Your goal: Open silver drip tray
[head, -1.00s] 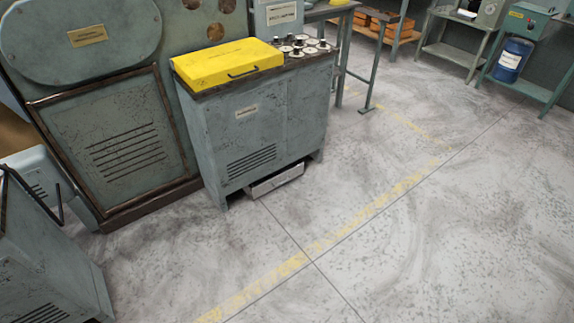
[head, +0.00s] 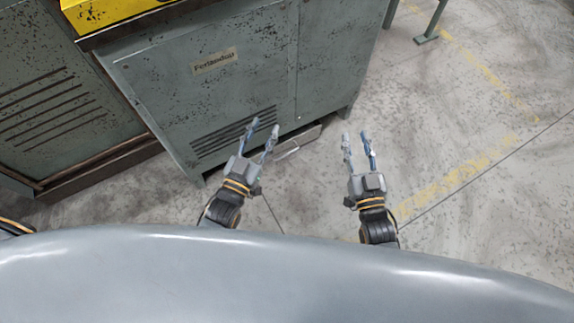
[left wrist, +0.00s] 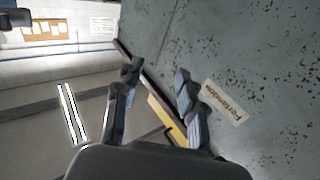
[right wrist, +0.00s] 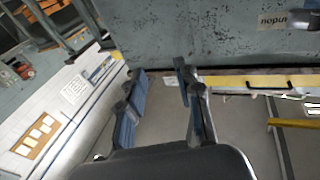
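The silver drip tray (head: 297,142) shows in the head view as a low metal front under the bottom edge of the grey-green cabinet (head: 262,75), near the floor. Its left part is hidden behind my left gripper (head: 264,127). My left gripper has its fingers apart with nothing between them, in front of the cabinet's louvres in this view. My right gripper (head: 356,138) is also open and empty, right of the tray in the picture. Neither gripper visibly holds the tray. The tray cannot be made out in either wrist view.
A table leg (head: 432,25) is behind at upper right. Floor (head: 480,140) to the right is clear. My body fills the bottom of the head view.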

